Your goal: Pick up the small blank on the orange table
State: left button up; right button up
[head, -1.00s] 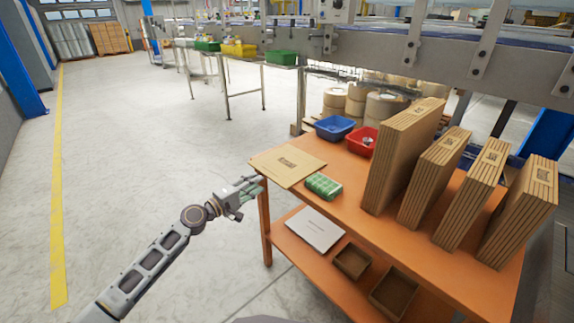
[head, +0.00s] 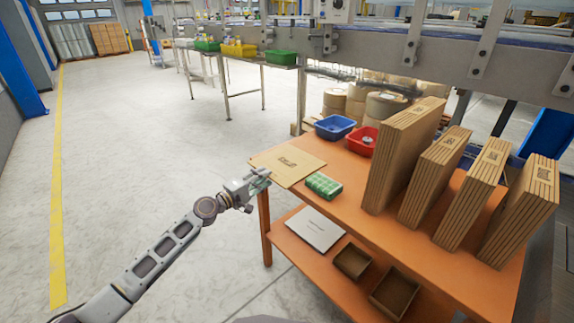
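The small blank (head: 291,163) is a flat brown cardboard sheet with a dark printed mark. It lies at the far left end of the orange table (head: 343,191), its left corner near the table's edge. My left gripper (head: 262,180) is at the near left edge of the blank, with its fingertips close to or at that edge. The fingers are small and partly hidden, so I cannot tell whether they are open or shut on the sheet. My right gripper is not in view.
A green-and-white pack (head: 323,185) lies just right of the blank. Blue (head: 334,127) and red (head: 361,141) bins stand behind it. Tall cardboard stacks (head: 403,155) fill the right side. The lower shelf holds a white sheet (head: 314,229) and open boxes. Floor at left is clear.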

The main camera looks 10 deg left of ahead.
pick_arm(q)
jog(key=shift+w+d, duration=0.3)
jog(key=shift+w, duration=0.2)
jog(key=shift+c, duration=0.2)
grip_shut()
